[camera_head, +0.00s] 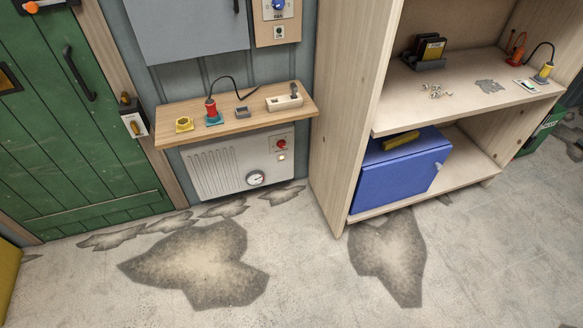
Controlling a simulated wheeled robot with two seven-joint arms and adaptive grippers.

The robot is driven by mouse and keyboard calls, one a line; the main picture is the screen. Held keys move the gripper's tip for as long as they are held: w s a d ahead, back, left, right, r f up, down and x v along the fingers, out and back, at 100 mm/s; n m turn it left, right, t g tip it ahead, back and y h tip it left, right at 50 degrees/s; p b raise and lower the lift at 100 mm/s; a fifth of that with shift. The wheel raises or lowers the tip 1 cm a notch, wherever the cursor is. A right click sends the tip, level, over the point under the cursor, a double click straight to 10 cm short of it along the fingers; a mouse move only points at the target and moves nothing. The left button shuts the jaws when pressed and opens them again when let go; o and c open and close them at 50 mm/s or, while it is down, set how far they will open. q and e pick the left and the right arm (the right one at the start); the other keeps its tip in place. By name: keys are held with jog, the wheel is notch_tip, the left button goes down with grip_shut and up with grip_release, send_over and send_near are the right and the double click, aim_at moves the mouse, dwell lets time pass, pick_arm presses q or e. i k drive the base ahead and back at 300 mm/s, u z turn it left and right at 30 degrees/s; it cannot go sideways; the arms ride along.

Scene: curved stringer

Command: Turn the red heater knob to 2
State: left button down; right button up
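The heater (231,168) is a grey-white box with vertical slots on its left side, mounted low on the wall under a small wooden shelf. Its red knob (281,144) sits near the top right of the front face. A small pale button or light (282,157) is just below the knob, and a round dial gauge (256,178) is at the lower right. The number markings around the knob are too small to read. Neither of my grippers is in view.
The wooden shelf (240,123) above the heater holds several small items. A wooden rack (345,110) with a blue box (390,185) stands close on the right. A green door (75,130) is on the left. The floor (300,280) in front is clear.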

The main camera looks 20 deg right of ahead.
aim_at(282, 144)
jog(key=u, duration=1)
jog(key=i, duration=1.45)
jog(key=z, duration=1.1)
jog(key=i, duration=0.5)
jog(key=z, duration=0.5)
